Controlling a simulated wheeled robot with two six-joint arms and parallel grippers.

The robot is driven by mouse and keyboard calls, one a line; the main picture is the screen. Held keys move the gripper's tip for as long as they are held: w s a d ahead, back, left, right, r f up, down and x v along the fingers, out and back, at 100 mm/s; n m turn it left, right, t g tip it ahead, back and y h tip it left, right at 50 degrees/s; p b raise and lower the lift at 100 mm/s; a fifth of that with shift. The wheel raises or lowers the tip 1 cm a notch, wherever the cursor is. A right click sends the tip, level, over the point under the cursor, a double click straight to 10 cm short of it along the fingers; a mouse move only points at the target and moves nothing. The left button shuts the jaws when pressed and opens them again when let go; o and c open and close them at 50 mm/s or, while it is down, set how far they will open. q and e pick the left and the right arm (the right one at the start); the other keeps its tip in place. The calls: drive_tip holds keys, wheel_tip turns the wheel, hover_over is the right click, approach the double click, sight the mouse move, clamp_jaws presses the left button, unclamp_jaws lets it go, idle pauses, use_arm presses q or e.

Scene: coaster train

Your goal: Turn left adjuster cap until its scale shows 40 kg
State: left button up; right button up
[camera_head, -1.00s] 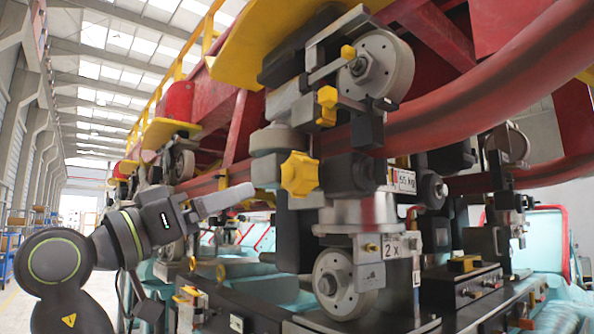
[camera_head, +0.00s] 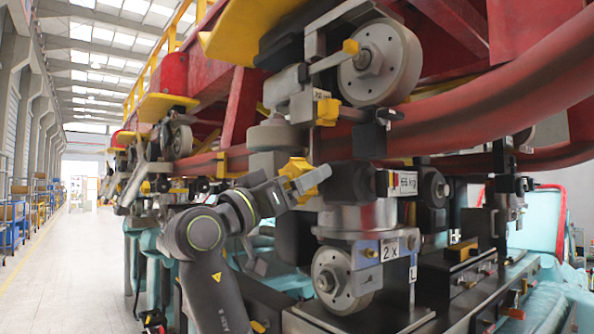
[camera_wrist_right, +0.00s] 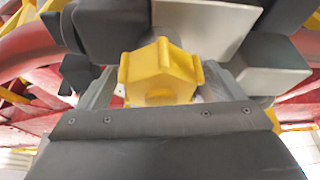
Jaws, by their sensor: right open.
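The yellow adjuster cap (camera_head: 299,169), a lobed knob, sits on the side of the grey and black wheel assembly in the head view. My right gripper (camera_head: 297,186) is at the cap, its fingers partly in front of it. In the right wrist view the yellow cap (camera_wrist_right: 158,73) lies between the two grey fingers of the right gripper (camera_wrist_right: 160,88), which are open; whether they touch it I cannot tell. A white label (camera_head: 407,183) right of the cap seems to read 65 kg. My left gripper is not in view.
A red tubular rail (camera_head: 470,110) crosses above the cap, with a grey wheel (camera_head: 380,63) over it and a lower wheel (camera_head: 335,279) below. A "2 X" plate (camera_head: 390,250) sits beside the lower wheel. Clear floor (camera_head: 85,265) lies at the left.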

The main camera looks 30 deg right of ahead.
idle(0.3)
drive_tip(key=c, duration=1)
drive_tip(key=n+t+b, duration=0.1)
drive_tip(key=n, duration=0.1)
drive_tip(key=n+t+b, duration=0.1)
drive_tip(key=n, duration=0.1)
drive_tip(key=shift+f+n+y+b, duration=0.1)
drive_tip(key=shift+n+y+b, duration=0.2)
drive_tip(key=shift+y, duration=0.1)
drive_tip(key=n+t+y+b, duration=0.1)
drive_tip(key=n, duration=0.2)
drive_tip(key=n+t+y+b, duration=0.1)
drive_tip(key=n+t, duration=0.1)
drive_tip(key=n, duration=0.2)
drive_tip(key=shift+b, duration=0.4)
drive_tip(key=n+y+b, duration=0.1)
drive_tip(key=n, duration=0.2)
drive_tip(key=n+y+b, duration=0.1)
drive_tip(key=n, duration=0.2)
drive_tip(key=shift+y+b, duration=0.3)
drive_tip(key=shift+b, duration=0.05)
drive_tip(key=shift+n+y+b, duration=0.6)
drive_tip(key=shift+n+b, duration=0.15)
drive_tip(key=shift+n, duration=1.05)
